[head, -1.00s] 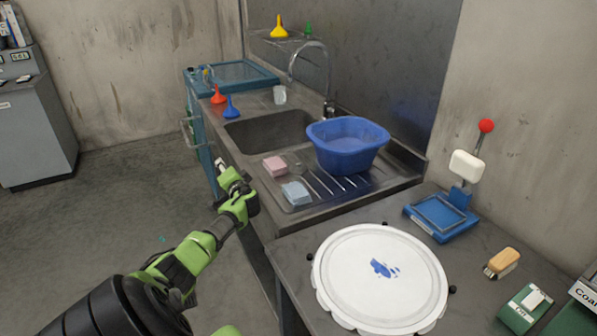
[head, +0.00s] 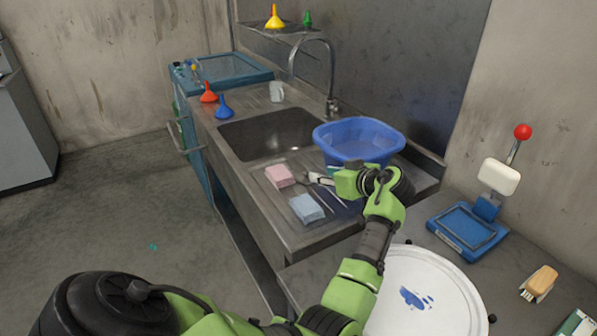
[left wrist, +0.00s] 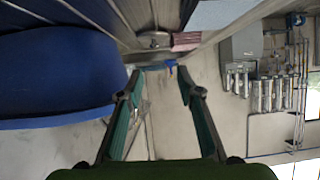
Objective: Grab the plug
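In the left wrist view, a small grey rounded piece (left wrist: 152,41) lies on the drainboard between the blue tub and the pink sponge. It looks like the plug, but it is too small to be sure. In the head view I cannot make it out clearly beside my gripper. My left gripper (head: 314,179) is over the drainboard, just right of the pink sponge (head: 280,176) and in front of the blue tub (head: 357,137). In the left wrist view its two fingers (left wrist: 160,75) are apart with nothing between them. My right gripper is not in view.
A blue sponge (head: 306,208) lies at the drainboard's front. The sink basin (head: 268,135) is empty, with funnels and a mug behind it. A white lid (head: 425,290) with blue paint and a blue stand (head: 467,231) are on the near counter.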

